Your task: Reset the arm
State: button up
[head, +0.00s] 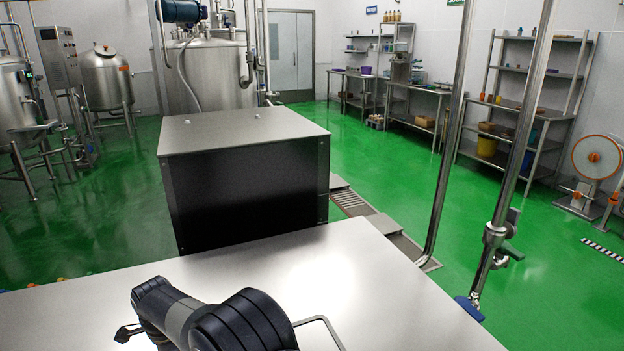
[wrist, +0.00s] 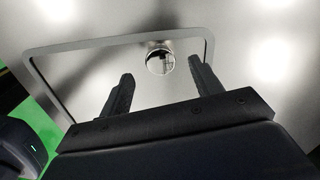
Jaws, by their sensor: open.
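My gripper (wrist: 160,70) is open in the wrist view, its two dark fingers apart with nothing between them. It is over a brushed metal surface. A small round shiny metal piece (wrist: 160,62) shows beyond and between the fingertips; I cannot tell if it is a knob or a drain. In the head view my dark arm is bent low over the steel worktop (head: 340,262) at the bottom. My gripper is mostly hidden there behind the arm.
A rounded rectangular rim (wrist: 120,42) surrounds the shiny piece. A large steel box with a dark front (head: 248,190) stands beyond the worktop. Upright steel pipes (head: 452,140) rise at the right. Tanks (head: 107,78) and shelves (head: 540,85) are far off.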

notch_tip(320, 180, down, 4)
jog(key=shift+r, duration=0.1)
jog(key=p, duration=0.4)
send_over(324, 340)
notch_tip(324, 340, up, 13)
jog(key=s+d, duration=0.1)
jog(key=s, duration=0.1)
jog(key=shift+d, duration=0.15)
